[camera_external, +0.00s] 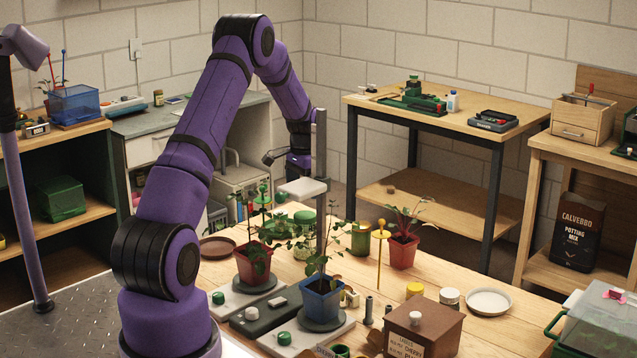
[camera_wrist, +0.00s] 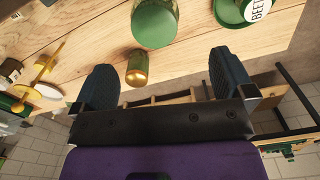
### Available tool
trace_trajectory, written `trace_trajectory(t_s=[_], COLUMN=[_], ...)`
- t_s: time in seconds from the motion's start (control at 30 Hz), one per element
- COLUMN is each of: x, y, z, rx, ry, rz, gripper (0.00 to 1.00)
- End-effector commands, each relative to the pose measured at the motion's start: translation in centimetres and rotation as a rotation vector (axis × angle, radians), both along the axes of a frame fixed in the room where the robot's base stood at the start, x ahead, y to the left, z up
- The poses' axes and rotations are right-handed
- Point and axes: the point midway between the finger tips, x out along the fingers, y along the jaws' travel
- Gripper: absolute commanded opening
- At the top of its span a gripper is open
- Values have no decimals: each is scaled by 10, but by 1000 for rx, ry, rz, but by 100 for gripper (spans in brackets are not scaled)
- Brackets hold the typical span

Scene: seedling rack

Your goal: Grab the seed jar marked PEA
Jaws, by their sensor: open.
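No label reading PEA can be made out in either view. In the wrist view, a jar with a green lid (camera_wrist: 234,10) at the top right edge shows a white label reading BEET. A larger green round-ended object (camera_wrist: 155,24) and a small green-and-amber container (camera_wrist: 137,70) are near the middle; no label shows on them. My gripper (camera_wrist: 164,82) is open, its two dark fingers wide apart with nothing held between them. In the external view, my arm's end is beyond the bench's far side, and its fingers are partly hidden. A green-lidded jar (camera_external: 304,217) stands among the plants.
The wooden bench (camera_external: 480,335) holds a red-potted plant (camera_external: 253,263), a blue-potted plant (camera_external: 321,298), a yellow stake (camera_external: 380,260), a yellow-lidded jar (camera_external: 414,290), a white-lidded jar (camera_external: 449,297) and a brown box (camera_external: 423,328). A grey post (camera_external: 321,150) rises close to my gripper.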

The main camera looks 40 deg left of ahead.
Motion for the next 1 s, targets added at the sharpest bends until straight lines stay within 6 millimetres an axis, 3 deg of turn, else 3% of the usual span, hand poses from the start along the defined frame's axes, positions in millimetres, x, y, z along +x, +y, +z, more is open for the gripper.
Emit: trace_trajectory(t_s=[0.5,0.77,1.0], x=[0,0,0], y=[-1,-4,-8], z=[-60,-78,-110], rx=[-1,-1,0], ry=[1,2,1], rz=[-1,-1,-1], gripper=[100,100,100])
